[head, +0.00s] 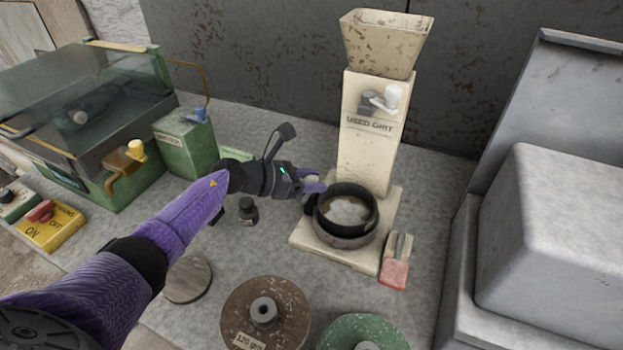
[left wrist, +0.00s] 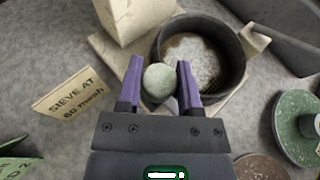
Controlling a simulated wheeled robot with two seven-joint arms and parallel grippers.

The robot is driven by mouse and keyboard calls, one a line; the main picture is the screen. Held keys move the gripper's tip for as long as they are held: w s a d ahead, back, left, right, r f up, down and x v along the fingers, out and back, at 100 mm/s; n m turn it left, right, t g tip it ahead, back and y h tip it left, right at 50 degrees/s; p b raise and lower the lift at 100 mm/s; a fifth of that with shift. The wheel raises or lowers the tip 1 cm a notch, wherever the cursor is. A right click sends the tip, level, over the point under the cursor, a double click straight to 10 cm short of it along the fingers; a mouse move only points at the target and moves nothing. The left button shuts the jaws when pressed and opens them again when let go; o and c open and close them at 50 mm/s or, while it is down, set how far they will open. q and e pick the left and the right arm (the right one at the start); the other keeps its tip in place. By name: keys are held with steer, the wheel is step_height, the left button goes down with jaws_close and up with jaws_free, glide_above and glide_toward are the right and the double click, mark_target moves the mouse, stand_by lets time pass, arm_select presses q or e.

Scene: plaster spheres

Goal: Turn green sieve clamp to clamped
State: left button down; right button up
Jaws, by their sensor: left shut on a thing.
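The green sieve clamp shows in the left wrist view as a pale green rounded knob (left wrist: 159,82) beside the black sieve pan (left wrist: 236,75). My left gripper (head: 314,182) reaches the left side of the sieve pan (head: 320,222) in the head view. In the left wrist view its two purple fingers (left wrist: 160,85) are shut on the knob, one on each side. The rest of the clamp is hidden, and I cannot tell its setting. My right gripper is not in view.
The sieve stands on a cream base (head: 303,232) below the used-grit hopper (head: 385,40). A red-ended lever (head: 395,272) is at the base's right. Grinding discs (head: 290,305) lie in front. A small dark bottle (head: 248,211) stands below my left wrist. A grey block (head: 560,230) fills the right.

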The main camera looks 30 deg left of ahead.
arm_select(q)
steer(key=n+t+y+p, duration=0.1)
steer(key=p, duration=0.1)
steer(key=n+t+y+p, duration=0.1)
steer(key=n+y+p, duration=0.1)
steer(key=p, duration=0.1)
steer(key=n+y+p, duration=0.2)
steer(key=shift+r+t+p, duration=0.35)
steer(key=shift+t, duration=0.05)
steer(key=n+y+p, duration=0.2)
steer(key=shift+f+t+y, duration=0.2)
steer(key=shift+t+y, duration=0.1)
steer(key=shift+n+y+p, duration=1.2)
steer(key=shift+n+y, duration=0.2)
steer(key=shift+y, duration=0.1)
steer(key=shift+f+n+y, duration=0.1)
steer(key=shift+n+y, duration=0.8)
steer(key=shift+y, duration=0.1)
steer(key=shift+f+n+g+y, duration=0.15)
steer(key=shift+n+g+y, duration=0.45)
steer(key=shift+n+y, duration=0.35)
steer(key=shift+n+g+y+b, duration=0.7)
steer(key=shift+n+y, duration=0.45)
steer(key=shift+y, duration=0.1)
steer(key=shift+n+g+y+b, duration=0.8)
steer(key=shift+n+y, duration=0.1)
steer(key=shift+n, duration=0.1)
